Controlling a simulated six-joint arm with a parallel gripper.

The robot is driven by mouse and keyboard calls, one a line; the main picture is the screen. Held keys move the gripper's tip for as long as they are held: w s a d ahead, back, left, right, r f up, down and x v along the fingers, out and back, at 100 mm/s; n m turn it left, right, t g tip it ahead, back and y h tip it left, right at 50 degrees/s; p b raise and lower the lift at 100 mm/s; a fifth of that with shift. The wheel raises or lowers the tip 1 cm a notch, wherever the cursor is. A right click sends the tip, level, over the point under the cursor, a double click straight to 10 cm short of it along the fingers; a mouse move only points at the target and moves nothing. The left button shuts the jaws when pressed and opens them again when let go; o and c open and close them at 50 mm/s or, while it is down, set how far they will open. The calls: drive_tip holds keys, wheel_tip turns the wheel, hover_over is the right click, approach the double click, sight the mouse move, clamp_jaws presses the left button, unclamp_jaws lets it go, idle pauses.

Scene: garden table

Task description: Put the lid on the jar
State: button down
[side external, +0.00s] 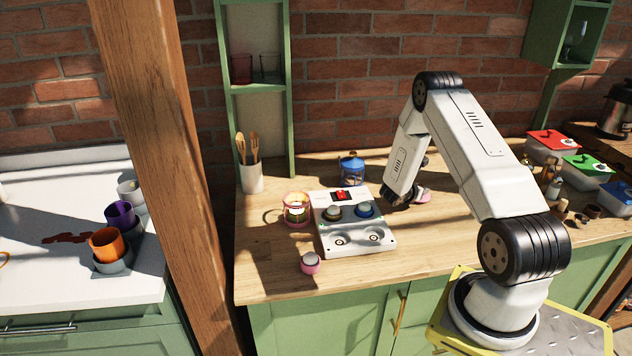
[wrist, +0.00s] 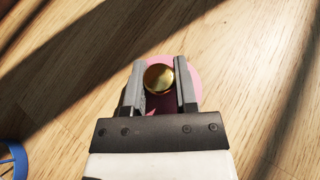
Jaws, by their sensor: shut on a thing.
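A round pink lid (wrist: 188,72) with a gold knob (wrist: 159,79) is under my gripper (wrist: 160,82) in the wrist view. My gripper is shut on the knob, one finger on each side. In the side view the lid (side external: 424,196) shows as a pink edge beside my gripper (side external: 406,203), at or just above the wooden counter; I cannot tell if it touches. A glass jar with pink bands (side external: 296,209) stands upright at the left, apart from my gripper. Its top looks open, with something yellowish inside.
A white cooker-like unit (side external: 355,240) with knobs lies between jar and gripper. A blue lidded jar (side external: 351,170) stands behind it. A small pink-and-white cup (side external: 310,263) is in front. A utensil pot (side external: 252,178) stands back left; lidded boxes (side external: 552,146) stand right.

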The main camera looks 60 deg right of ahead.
drive_tip(key=shift+c, duration=2)
unclamp_jaws()
drive_tip(key=shift+f, duration=0.1)
drive_tip(key=shift+w+a+r, duration=0.1)
drive_tip(key=shift+a+r, duration=0.25)
drive_tip(key=shift+a, duration=0.05)
drive_tip(key=v, duration=1.1)
drive_tip(key=shift+a, duration=0.1)
